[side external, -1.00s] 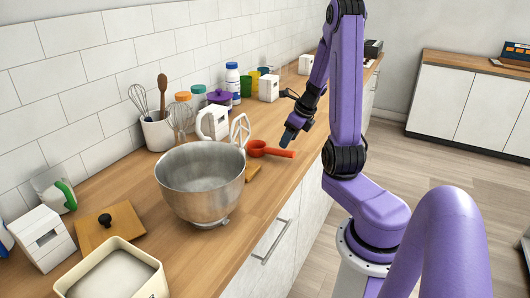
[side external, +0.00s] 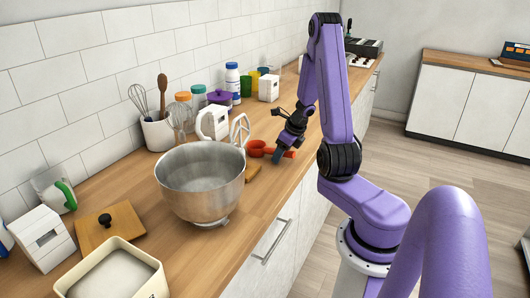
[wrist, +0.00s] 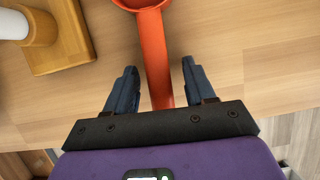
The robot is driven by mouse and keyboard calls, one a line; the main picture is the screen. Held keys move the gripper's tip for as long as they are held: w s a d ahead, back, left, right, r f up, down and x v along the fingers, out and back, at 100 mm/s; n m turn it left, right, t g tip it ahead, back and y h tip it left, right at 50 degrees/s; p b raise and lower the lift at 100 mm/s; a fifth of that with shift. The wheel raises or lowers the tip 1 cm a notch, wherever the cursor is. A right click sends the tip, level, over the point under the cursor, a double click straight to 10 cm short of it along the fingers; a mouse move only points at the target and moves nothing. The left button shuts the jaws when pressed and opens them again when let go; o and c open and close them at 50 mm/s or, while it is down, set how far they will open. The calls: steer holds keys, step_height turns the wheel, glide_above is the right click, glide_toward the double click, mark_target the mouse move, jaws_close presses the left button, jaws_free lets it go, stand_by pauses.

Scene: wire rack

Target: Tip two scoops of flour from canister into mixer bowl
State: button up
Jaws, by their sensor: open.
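A red-orange scoop (side external: 258,147) lies on the counter behind the mixer bowl, and it also shows in the wrist view (wrist: 152,45). My gripper (side external: 279,157) is down at the scoop's handle. In the wrist view my gripper (wrist: 159,80) is open, with one finger on each side of the handle and gaps between. The metal mixer bowl (side external: 201,190) stands on the counter, and the inside I can see looks empty. The cream canister (side external: 75,292) of white flour (side external: 115,275) is open at the front left.
A white hand mixer (side external: 214,123) and a beater (side external: 240,131) stand close behind the bowl. A wooden lid with a black knob (side external: 108,222) lies beside the canister. A utensil crock (side external: 158,132) and several jars line the wall. The counter's front edge is near my gripper.

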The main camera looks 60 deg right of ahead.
jaws_close()
steer(key=shift+r, duration=1.3)
steer(key=shift+r, duration=3)
